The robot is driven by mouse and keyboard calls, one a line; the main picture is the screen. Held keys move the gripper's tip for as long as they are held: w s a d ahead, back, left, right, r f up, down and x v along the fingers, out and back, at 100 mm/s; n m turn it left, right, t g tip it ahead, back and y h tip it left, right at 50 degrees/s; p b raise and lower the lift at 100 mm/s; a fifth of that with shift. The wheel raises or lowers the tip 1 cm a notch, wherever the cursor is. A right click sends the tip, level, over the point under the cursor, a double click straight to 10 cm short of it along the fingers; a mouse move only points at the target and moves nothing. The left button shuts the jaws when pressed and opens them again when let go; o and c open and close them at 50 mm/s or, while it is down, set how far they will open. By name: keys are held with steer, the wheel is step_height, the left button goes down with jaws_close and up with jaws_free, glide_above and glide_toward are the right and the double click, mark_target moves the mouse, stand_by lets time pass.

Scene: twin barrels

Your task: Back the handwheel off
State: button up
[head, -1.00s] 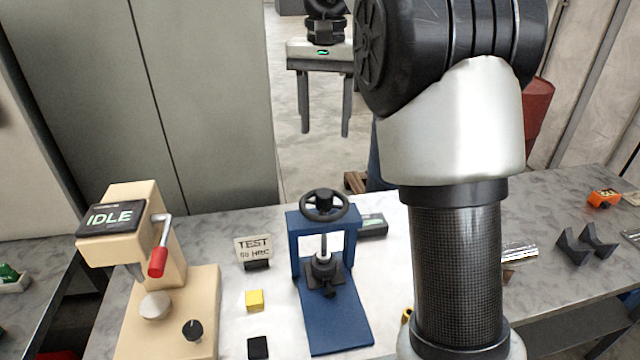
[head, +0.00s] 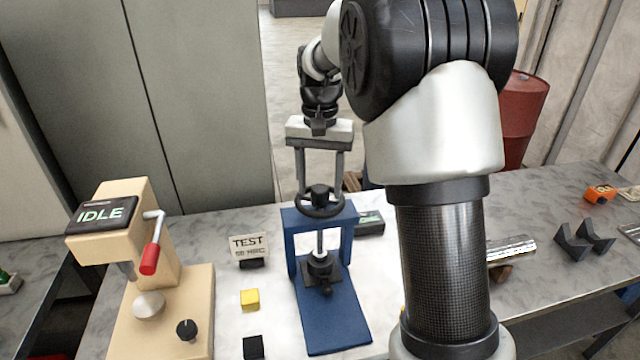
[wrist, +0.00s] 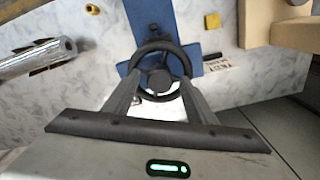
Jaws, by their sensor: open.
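The black handwheel (head: 322,213) sits on top of the screw of a blue press (head: 335,310) in the head view. It also shows in the wrist view (wrist: 151,45), with its hub and spokes. My gripper (head: 320,188) is open and empty, pointing down just behind and above the wheel in the head view. In the wrist view its two fingers (wrist: 159,80) are spread, and the wheel appears between and beyond their tips. I cannot tell whether a fingertip touches the rim. A dark clamp piece (head: 320,268) sits under the screw on the press.
A beige tester (head: 190,300) with an IDLE screen and red-gripped lever stands left. A metal bar (head: 511,250) and black V-blocks (head: 575,245) are right. A tall cabinet stands behind.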

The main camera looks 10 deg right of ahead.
steer(key=c, duration=1)
steer(key=shift+c, duration=0.2)
steer(key=shift+n, duration=0.4)
